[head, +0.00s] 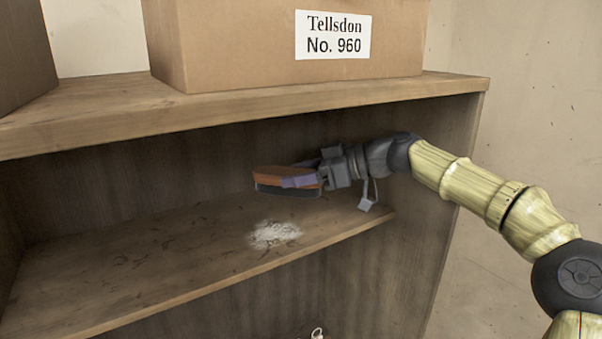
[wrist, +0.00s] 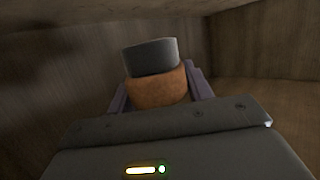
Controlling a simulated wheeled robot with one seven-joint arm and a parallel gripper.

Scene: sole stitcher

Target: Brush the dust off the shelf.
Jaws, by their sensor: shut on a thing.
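The wooden shelf (head: 150,275) is the lower board inside the cabinet. A pale pile of dust (head: 274,234) lies on it right of centre, near its front edge. My gripper (head: 300,182) is shut on a brush (head: 270,174) with an orange-brown body and a dark underside. The brush is above the shelf, over and slightly behind the dust, and appears apart from it. In the wrist view the brush (wrist: 155,88) sits between the two purple fingers, with its dark part pointing away. The dust is not seen in the wrist view.
The cabinet's top board (head: 200,108) runs close above my arm and carries a cardboard box (head: 230,45) labelled "Tellsdon No. 960". Another box (head: 20,50) stands at the left. The cabinet's right wall (head: 450,150) is beside my wrist. The shelf's left part is free of objects.

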